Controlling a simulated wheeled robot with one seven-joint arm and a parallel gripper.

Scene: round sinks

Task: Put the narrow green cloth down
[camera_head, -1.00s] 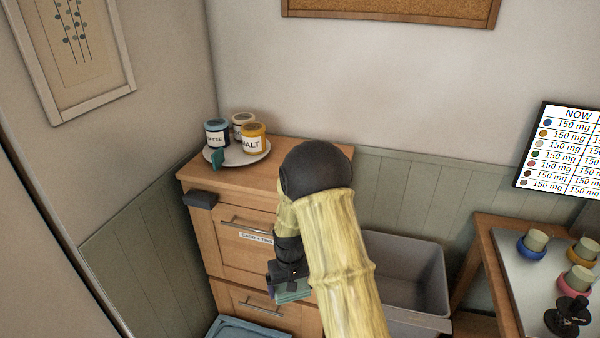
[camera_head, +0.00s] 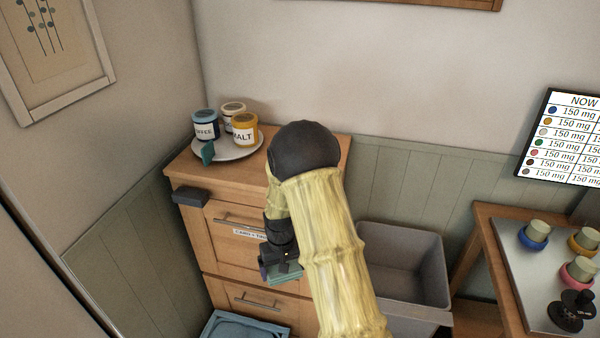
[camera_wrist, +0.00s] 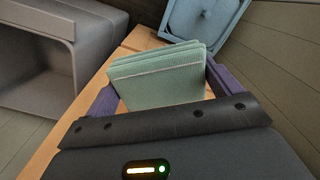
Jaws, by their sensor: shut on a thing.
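The narrow green cloth (camera_wrist: 160,82) is a folded pale green stack with a light stripe, seen in the wrist view between the two fingers of my gripper (camera_wrist: 158,88). My gripper is shut on it. In the head view my gripper (camera_head: 280,272) hangs in front of the wooden drawer cabinet (camera_head: 235,262), and only a small part of the cloth (camera_head: 288,280) shows below it. The cloth is held in the air, with a blue tray (camera_head: 245,328) on the floor side below and to the left.
On the cabinet top stand a white plate (camera_head: 245,152) with several jars and a teal tag. A grey open bin (camera_head: 400,265) is to the right of my arm. Further right is a table (camera_head: 510,285) with coloured cups and a dark tool.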

